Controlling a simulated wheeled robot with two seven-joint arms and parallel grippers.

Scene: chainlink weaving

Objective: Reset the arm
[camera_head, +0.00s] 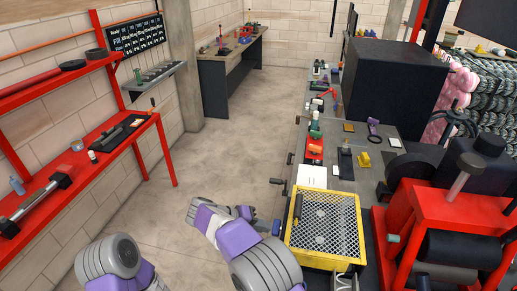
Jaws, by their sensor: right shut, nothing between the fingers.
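My right arm, grey and purple, comes up from the bottom middle in the head view. Its gripper (274,228) is small and dark in the picture, close to the left edge of a yellow-framed tray (297,232). The gripper is shut with nothing visible in it. I cannot tell whether it touches the tray. A link of my left arm shows at the bottom left; my left gripper is out of view.
A metal mesh (325,222) lies in the yellow tray on the right workbench. A white box (312,177) stands behind it. A red machine (440,212) stands at right. A red shelf bench (95,150) stands at left. The floor (225,130) between is clear.

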